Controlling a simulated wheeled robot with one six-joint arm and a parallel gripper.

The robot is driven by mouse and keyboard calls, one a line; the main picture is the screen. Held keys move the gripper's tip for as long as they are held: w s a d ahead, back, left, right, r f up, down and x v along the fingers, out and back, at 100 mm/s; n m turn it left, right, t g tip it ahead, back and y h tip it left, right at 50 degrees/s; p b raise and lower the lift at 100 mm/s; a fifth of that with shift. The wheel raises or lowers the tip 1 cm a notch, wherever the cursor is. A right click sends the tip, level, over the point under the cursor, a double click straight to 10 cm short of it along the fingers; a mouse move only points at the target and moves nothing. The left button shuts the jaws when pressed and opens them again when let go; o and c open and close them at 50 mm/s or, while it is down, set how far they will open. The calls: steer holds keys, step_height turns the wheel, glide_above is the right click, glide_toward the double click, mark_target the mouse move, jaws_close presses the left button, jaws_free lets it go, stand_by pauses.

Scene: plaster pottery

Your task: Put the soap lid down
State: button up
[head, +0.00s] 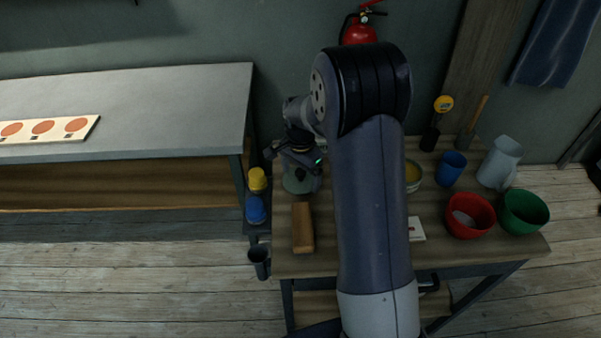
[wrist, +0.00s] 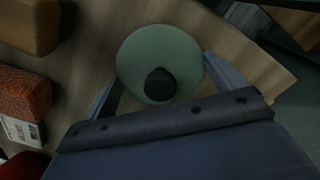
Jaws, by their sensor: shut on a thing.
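The soap lid (wrist: 142,52) is a pale green disc with a black knob in the middle. In the wrist view it sits between the two fingers of my gripper (wrist: 164,78), which is shut on it. In the head view my gripper (head: 302,157) is over the back left part of the wooden table (head: 345,262). A pale green shape (head: 296,183) shows just under it there, partly hidden by the gripper. Whether the lid touches the table top, I cannot tell.
A brown block (head: 302,228) lies in front of the gripper. A red bowl (head: 470,215), green bowl (head: 523,211), blue cup (head: 451,168) and pale jug (head: 499,163) stand at right. My arm hides the table's middle.

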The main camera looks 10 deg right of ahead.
mark_target(301, 171)
steer(key=shift+f, duration=0.2)
steer(key=o, duration=0.7)
steer(key=shift+r, duration=0.1)
step_height(301, 171, up, 12)
steer(key=shift+r, duration=0.2)
steer(key=shift+f, duration=0.15)
